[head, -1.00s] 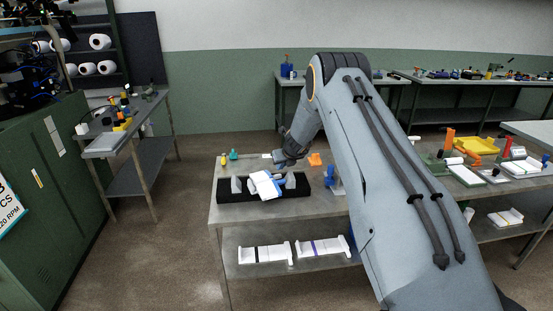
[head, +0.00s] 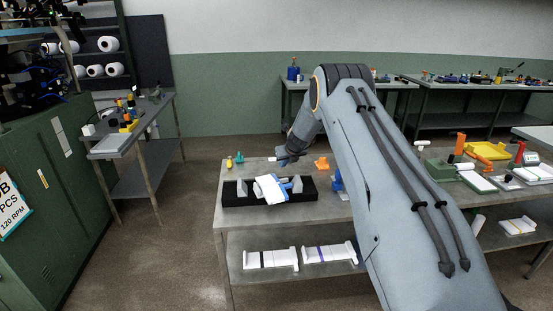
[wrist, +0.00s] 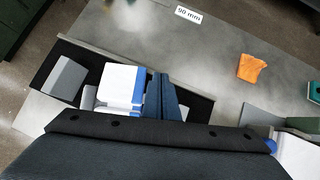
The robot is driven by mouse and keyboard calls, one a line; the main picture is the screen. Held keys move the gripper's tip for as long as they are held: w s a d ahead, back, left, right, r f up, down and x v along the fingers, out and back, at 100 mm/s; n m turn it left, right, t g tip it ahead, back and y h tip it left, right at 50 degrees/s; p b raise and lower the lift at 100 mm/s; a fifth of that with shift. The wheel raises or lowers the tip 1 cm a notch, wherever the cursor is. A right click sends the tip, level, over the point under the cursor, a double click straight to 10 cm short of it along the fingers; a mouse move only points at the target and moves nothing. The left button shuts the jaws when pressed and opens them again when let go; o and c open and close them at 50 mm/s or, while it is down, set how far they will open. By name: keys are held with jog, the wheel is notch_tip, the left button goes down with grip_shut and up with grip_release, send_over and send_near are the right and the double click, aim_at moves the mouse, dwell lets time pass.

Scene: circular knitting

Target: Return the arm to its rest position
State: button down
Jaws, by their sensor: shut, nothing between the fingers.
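My arm reaches over the middle workbench (head: 345,213) in the head view, bent down from a high elbow. My gripper (head: 281,160) is above the back part of the bench, near a black tray (head: 235,199). In the wrist view the two fingers (wrist: 162,80) lie together, shut and empty. A white piece with blue edges (head: 269,188) lies tilted in the tray. It also shows in the wrist view (wrist: 120,84), just left of the fingers. Whether the fingers touch it cannot be told. Grey blocks (wrist: 68,77) stand in the tray, and my wrist hides its near side.
An orange part (head: 321,163) and a blue stand (head: 337,180) are right of the gripper. A small yellow part (head: 229,161) and a teal part (head: 239,158) stand behind the tray. A green cabinet (head: 50,200) is at left. Floor between cabinet and bench is clear.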

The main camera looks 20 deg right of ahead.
jog(key=s+a+r+n+g+b, duration=0.1)
jog(key=s+a+r+n+b, duration=0.15)
jog(key=s+n, duration=0.4)
jog(key=s+a+r+n+g+b, duration=0.1)
jog(key=s+a+n, duration=0.2)
jog(key=s+n, duration=0.35)
jog(key=s+a+r+n+g+b, duration=0.1)
jog(key=s+a+r+n+b, duration=0.15)
jog(key=s+n, duration=0.45)
jog(key=s+a+f+n+g+b, duration=0.1)
jog(key=s+n, duration=0.6)
jog(key=s, duration=0.9)
jog(key=s+a+f+n+g+b, duration=0.1)
jog(key=s+n, duration=0.6)
jog(key=s, duration=0.9)
jog(key=shift+s+a+f+n+g+h+b, duration=0.2)
jog(key=shift+s+a+n+g+h+b, duration=0.15)
jog(key=shift+g+b, duration=0.5)
